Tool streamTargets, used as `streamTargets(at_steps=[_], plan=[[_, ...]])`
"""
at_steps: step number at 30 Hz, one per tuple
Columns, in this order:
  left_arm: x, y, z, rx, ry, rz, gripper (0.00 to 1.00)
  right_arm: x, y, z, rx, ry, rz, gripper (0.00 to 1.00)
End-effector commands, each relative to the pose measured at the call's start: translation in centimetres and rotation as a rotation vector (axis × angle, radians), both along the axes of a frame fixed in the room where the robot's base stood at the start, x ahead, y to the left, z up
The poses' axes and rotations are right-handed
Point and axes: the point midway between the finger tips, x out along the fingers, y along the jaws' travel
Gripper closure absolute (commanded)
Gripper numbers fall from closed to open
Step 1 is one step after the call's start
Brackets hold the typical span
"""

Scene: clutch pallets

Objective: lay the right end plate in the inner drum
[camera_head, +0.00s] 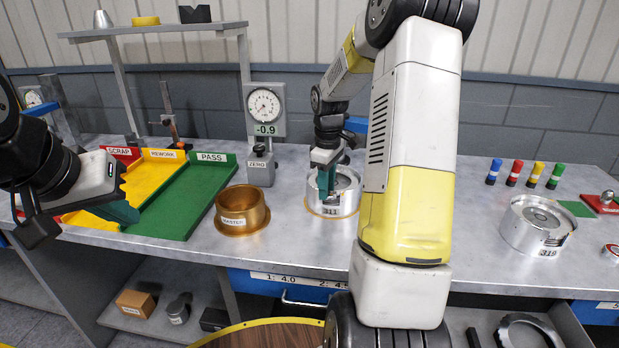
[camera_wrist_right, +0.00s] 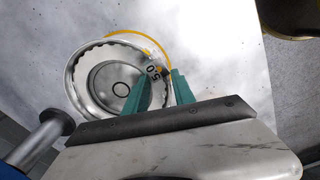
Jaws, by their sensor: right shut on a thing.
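The near drum (camera_head: 335,207), a silver open cup marked 311, stands on the bench at the centre; it also shows in the right wrist view (camera_wrist_right: 77,62). A round grey end plate (camera_wrist_right: 113,80) with a ring at its centre shows inside its rim. Whether the plate rests on the drum's floor is hard to tell.
A brass master ring (camera_head: 242,222) stands left of the drum. A dial gauge stand (camera_head: 262,130) is behind it. Another silver drum (camera_head: 541,243), marked 319, stands at right near several coloured pegs (camera_head: 513,174). Yellow and green trays (camera_head: 190,198) lie at left.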

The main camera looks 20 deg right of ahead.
Motion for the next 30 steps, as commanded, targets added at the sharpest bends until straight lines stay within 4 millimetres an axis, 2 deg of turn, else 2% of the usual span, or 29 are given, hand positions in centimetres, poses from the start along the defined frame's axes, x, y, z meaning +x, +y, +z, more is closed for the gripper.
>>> streamTargets(at_steps=[5, 6, 9, 10, 30], plan=[[0.00, 0.00, 0.00, 0.000, 0.000, 0.000, 1.00, -0.03, 0.00, -0.10, 0.000, 0.001, 0.000, 1.00], [0.00, 0.00, 0.00, 0.000, 0.000, 0.000, 1.00, -0.03, 0.00, -0.10, 0.000, 0.001, 0.000, 0.65], [0.00, 0.00, 0.00, 0.000, 0.000, 0.000, 1.00, -0.03, -0.01, -0.12, 0.000, 0.001, 0.000, 0.46], [0.00, 0.00, 0.00, 0.000, 0.000, 0.000, 1.00, -0.03, -0.02, -0.12, 0.000, 0.001, 0.000, 0.44], [0.00, 0.00, 0.00, 0.000, 0.000, 0.000, 1.00, -0.16, -0.14, -0.08, -0.001, 0.005, -0.002, 0.44]])
